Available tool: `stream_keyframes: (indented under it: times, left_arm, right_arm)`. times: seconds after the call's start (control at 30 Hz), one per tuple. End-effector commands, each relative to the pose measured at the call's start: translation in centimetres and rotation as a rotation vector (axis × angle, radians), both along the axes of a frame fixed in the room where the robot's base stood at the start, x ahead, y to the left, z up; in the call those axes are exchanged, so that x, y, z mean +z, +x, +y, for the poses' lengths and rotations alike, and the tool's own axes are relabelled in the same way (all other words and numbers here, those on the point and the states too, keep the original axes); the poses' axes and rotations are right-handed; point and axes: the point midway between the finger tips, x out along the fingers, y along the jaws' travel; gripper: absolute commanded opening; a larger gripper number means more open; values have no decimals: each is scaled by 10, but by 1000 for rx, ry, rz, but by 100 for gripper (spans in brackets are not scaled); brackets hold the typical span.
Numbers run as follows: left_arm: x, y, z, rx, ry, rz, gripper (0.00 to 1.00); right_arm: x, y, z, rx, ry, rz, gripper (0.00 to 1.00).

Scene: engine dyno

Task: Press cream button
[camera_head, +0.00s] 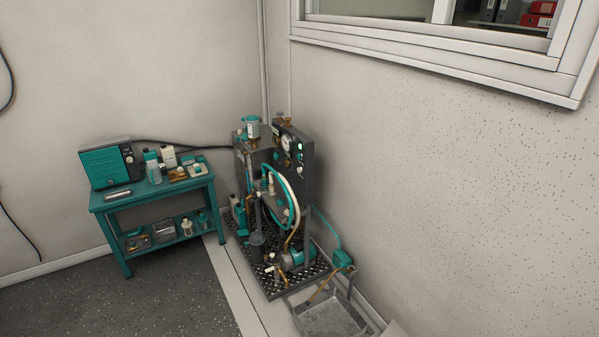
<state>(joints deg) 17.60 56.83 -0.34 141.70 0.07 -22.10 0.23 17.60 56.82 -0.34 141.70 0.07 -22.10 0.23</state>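A dark control panel (306,160) stands upright on the engine test rig in the corner of the room. Its face carries a pale round gauge (287,143) and a short column of small pale and teal round spots to the right of it. The picture is too small to tell which of these, if any, is the cream button. Neither of my grippers shows in the head view, and nothing of mine touches the rig.
A teal bench (150,194) left of the rig holds a teal box (106,163), bottles and small parts. A metal tray (330,316) lies on the floor in front of the rig, beside the right wall. Speckled dark floor (170,295) at front left is clear.

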Motion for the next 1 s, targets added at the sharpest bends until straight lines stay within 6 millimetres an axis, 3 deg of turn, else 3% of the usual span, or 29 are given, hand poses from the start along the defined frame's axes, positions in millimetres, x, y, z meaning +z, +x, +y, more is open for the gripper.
stream_keyframes:
  times: [0.03, 0.17, 1.0]
  left_arm:
    - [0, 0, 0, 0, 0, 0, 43]
    - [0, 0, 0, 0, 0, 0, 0]
    - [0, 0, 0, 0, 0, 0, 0]
  right_arm:
    - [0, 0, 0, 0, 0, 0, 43]
    - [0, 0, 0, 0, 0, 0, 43]
    - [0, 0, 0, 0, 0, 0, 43]
